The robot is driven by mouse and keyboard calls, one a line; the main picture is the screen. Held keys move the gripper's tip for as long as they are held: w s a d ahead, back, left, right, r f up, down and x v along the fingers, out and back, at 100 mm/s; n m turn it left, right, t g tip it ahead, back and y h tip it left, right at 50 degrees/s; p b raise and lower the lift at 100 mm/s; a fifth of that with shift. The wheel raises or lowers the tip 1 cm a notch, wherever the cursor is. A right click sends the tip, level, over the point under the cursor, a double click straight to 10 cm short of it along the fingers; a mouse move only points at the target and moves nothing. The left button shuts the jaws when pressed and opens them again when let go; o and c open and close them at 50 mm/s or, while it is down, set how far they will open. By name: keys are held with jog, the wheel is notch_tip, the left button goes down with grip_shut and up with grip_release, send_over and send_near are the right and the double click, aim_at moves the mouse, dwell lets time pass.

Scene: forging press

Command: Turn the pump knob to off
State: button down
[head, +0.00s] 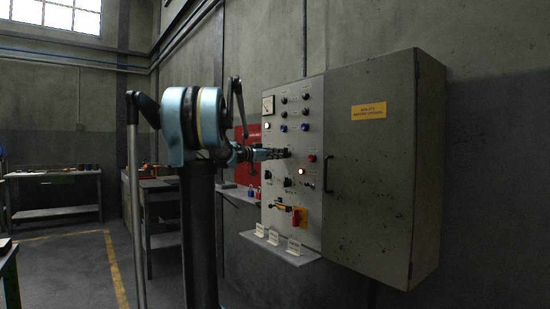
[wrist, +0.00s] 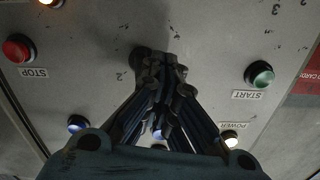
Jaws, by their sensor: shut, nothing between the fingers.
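The grey control panel (head: 293,125) faces my arm. My gripper (head: 287,153) is shut and empty, with its fingertips at the middle of the panel. In the wrist view my gripper (wrist: 165,65) points at a dark round knob (wrist: 139,54), mostly hidden behind the fingertips. I cannot tell whether they touch it. Scale figures, a 2 and a 3, are around it, upside down. Its pointer setting is hidden. No pump label is readable, so I cannot tell for sure that this is the pump knob. Another dark knob (head: 287,182) shows lower on the panel.
A red STOP button (wrist: 18,48) and green START button (wrist: 259,74) flank the knob. A lit orange lamp (head: 301,171) and red-and-yellow switch (head: 299,216) are lower. A shelf with tags (head: 281,246) juts out below. A grey cabinet (head: 375,170) stands to the right.

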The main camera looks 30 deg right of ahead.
jog(key=shift+w, duration=0.1)
jog(key=shift+w+a, duration=0.35)
jog(key=shift+w, duration=0.05)
jog(key=a, duration=0.7)
jog(key=shift+s+a, duration=0.35)
jog(key=shift+a, duration=0.05)
dwell(0.5)
jog(key=s+a+f+n+y, duration=0.6)
jog(key=s+a+f, duration=0.4)
jog(key=a+f, duration=0.3)
jog(key=s+a+f+n+y, duration=0.6)
jog(key=s+a+f, duration=0.4)
jog(key=a+f, duration=0.4)
jog(key=s+a+f+n+y, duration=0.6)
jog(key=s+a+f, duration=0.4)
jog(key=a+f, duration=0.4)
notch_tip(320, 180, down, 6)
jog(key=shift+s+r+n+t, duration=0.2)
jog(key=shift+s+n+t, duration=0.1)
jog(key=shift+n, duration=0.3)
jog(key=shift+a, duration=0.1)
